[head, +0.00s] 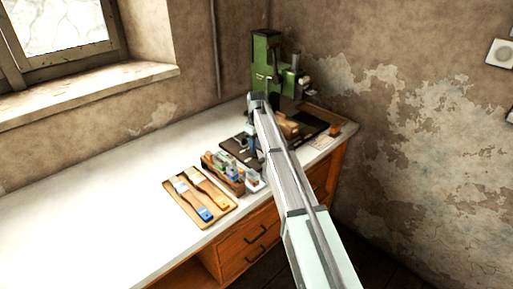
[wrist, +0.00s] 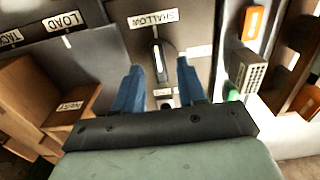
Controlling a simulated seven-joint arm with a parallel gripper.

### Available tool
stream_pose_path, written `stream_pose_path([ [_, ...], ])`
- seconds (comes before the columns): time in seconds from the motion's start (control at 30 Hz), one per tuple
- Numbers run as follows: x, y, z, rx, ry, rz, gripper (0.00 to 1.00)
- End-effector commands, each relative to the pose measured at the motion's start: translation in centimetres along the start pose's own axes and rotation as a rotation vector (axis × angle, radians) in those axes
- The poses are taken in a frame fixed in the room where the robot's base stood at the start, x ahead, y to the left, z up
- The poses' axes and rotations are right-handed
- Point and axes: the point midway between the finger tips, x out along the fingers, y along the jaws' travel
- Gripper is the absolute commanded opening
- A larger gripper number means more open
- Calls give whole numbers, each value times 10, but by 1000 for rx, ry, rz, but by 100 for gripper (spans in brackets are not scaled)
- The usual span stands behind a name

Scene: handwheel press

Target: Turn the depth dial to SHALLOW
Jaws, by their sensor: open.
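The depth dial (wrist: 165,52) is a dark elongated knob with a light line on it, on a dark plate in the wrist view. The white SHALLOW label (wrist: 153,18) reads upside down just above it. Another white label (wrist: 199,50) is right of the dial, and a small one lies below, too small to read. My gripper (wrist: 158,66) is open, with blue fingers left and right of the dial's lower end. I cannot tell whether they touch it. In the head view my arm hides the dial.
The green press (head: 267,60) stands at the bench's back corner. A LOAD label (wrist: 62,22) and a wooden block (wrist: 70,108) are at left in the wrist view. A brush tray (head: 178,207) lies in front. The bench's left part (head: 80,215) is clear.

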Motion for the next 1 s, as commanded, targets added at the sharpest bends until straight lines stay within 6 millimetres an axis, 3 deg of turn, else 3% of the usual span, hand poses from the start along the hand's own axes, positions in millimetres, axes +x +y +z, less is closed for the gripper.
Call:
stream_pose_path([
  [0.5,-96,0,-1,0,1,1,40],
  [0.7,-117,0,-1,-1,1,0,40],
  [1.0,-123,0,0,-1,-1,0,40],
])
